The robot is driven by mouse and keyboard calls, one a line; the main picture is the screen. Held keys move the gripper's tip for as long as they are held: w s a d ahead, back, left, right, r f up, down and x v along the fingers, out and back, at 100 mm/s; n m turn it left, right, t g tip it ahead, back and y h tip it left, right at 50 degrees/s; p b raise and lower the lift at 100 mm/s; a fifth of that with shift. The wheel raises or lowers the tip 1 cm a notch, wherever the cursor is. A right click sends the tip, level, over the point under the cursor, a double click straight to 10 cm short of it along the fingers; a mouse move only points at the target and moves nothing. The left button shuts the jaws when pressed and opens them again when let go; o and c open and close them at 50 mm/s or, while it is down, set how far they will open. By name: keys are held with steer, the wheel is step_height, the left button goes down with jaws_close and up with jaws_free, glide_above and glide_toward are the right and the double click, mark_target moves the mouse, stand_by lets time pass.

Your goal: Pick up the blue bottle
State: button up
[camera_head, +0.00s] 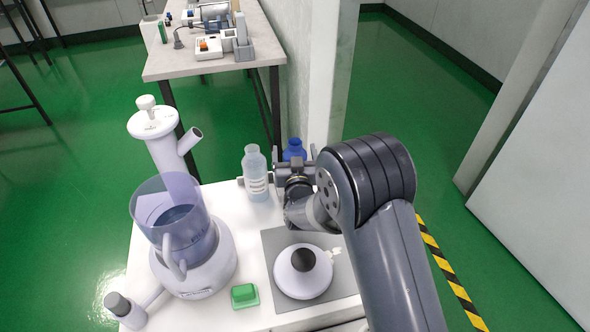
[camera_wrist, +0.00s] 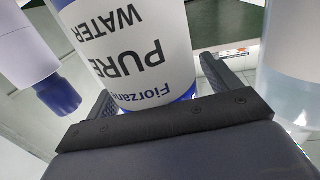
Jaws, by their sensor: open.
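The blue bottle (camera_head: 294,149) stands at the back of the white table, mostly hidden behind my gripper (camera_head: 294,164) in the head view. In the wrist view, a bottle with a blue body and a white "PURE WATER" label (camera_wrist: 145,58) fills the space between the two fingers of my gripper (camera_wrist: 158,88). The gripper is open, with one finger on each side of the bottle. A gap shows beside the right finger; contact on the left cannot be told.
A pale clear bottle (camera_head: 256,174) stands just left of my gripper, close to it. A pillar (camera_head: 322,80) rises behind.

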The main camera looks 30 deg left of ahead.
steer(key=shift+c, duration=0.2)
steer(key=shift+r, duration=0.1)
steer(key=c, duration=1.4)
